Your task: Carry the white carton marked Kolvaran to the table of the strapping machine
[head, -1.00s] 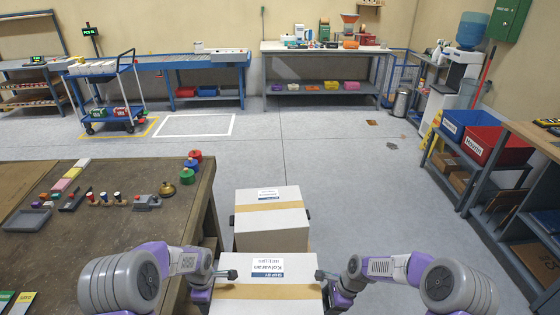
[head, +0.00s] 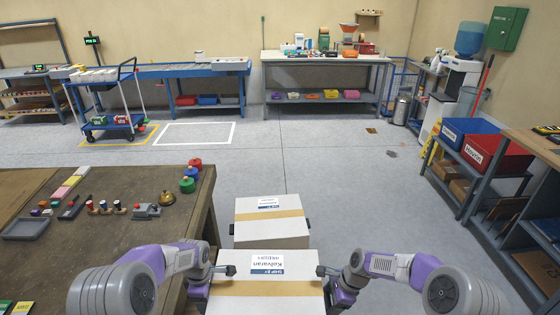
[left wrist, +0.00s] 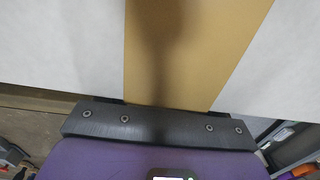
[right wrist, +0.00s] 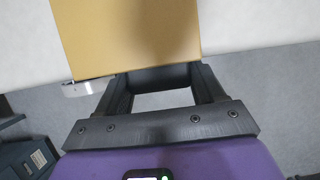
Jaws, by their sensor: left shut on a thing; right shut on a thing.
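The white carton marked Kolvaran (head: 268,290) is directly in front of me, with a tan tape band and a label on top. My left gripper (head: 230,270) is shut on its left side, and my right gripper (head: 321,271) on its right side. Its white wall and tape fill the upper part of the left wrist view (left wrist: 195,50) and the right wrist view (right wrist: 125,35). Its underside is hidden. I cannot make out for sure which table is the strapping machine's.
A second white, taped carton (head: 270,228) stands just beyond. A brown workbench (head: 120,245) with small items is close on my left. Shelving with blue and red bins (head: 485,150) lines the right. Far tables, including a long bench (head: 325,58), stand along the back wall. Open grey floor lies between.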

